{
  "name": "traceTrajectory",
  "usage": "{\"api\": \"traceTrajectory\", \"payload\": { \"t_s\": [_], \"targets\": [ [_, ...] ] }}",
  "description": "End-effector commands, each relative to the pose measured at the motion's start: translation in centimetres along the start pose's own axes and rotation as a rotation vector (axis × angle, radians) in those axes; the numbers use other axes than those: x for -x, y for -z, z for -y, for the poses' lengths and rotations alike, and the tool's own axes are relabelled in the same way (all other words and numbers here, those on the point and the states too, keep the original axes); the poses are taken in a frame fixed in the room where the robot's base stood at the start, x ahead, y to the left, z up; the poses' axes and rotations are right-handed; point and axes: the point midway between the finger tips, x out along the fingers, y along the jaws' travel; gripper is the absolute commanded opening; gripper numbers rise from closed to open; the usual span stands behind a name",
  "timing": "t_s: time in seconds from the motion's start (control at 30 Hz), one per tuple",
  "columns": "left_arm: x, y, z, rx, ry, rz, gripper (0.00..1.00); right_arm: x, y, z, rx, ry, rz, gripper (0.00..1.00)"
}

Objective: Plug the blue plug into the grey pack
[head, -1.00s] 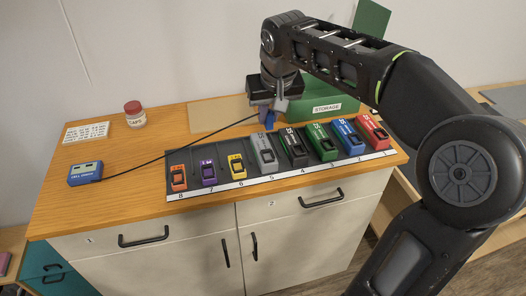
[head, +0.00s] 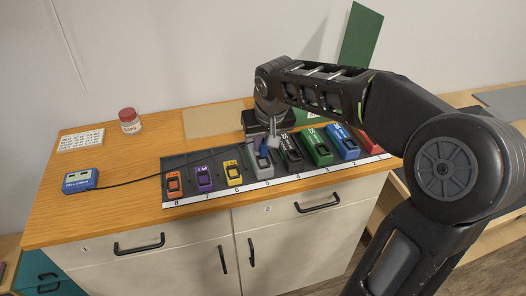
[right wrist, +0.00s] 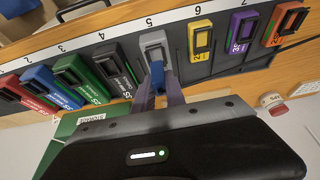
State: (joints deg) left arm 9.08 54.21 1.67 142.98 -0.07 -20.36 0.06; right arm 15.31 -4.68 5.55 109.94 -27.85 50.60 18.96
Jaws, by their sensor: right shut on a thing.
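The grey pack (head: 252,161) lies in the slotted tray between the yellow and black packs; it also shows in the right wrist view (right wrist: 154,40). The blue plug (right wrist: 158,80) is between the fingers of my right gripper (right wrist: 166,84), which is shut on it. In the head view my right gripper (head: 266,148) is low over the grey pack and partly covers it, with the blue plug (head: 263,161) below the fingers. The plug is at the grey pack's body; I cannot tell whether it touches or enters the socket. My left gripper is out of view.
Orange (head: 173,183), purple (head: 204,177) and yellow (head: 233,172) packs lie left of the grey one. Black (head: 290,149), green (head: 316,147), blue (head: 343,141) and red packs lie right. A blue checker box (head: 80,180) with a black cable and a capped jar (head: 129,121) stand left.

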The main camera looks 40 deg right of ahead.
Motion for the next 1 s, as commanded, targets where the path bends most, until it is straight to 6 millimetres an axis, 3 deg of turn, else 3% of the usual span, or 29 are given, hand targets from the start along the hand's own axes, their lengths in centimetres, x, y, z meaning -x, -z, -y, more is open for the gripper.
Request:
{"api": "traceTrajectory", "payload": {
  "t_s": [0.2,0.8,0.83,1.0],
  "targets": [
    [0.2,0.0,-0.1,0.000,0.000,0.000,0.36,-2.7,-1.2,0.0,-0.001,-0.001,0.004,0.00],
    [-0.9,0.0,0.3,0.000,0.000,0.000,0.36,-4.3,-2.2,0.0,0.000,-0.001,0.015,0.00],
    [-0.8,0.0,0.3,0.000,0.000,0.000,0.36,-4.3,-2.2,0.0,-0.001,-0.001,0.016,0.16],
    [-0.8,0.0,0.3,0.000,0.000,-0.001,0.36,-4.3,-2.2,-0.1,-0.003,-0.002,0.020,0.30]
  ]
}}
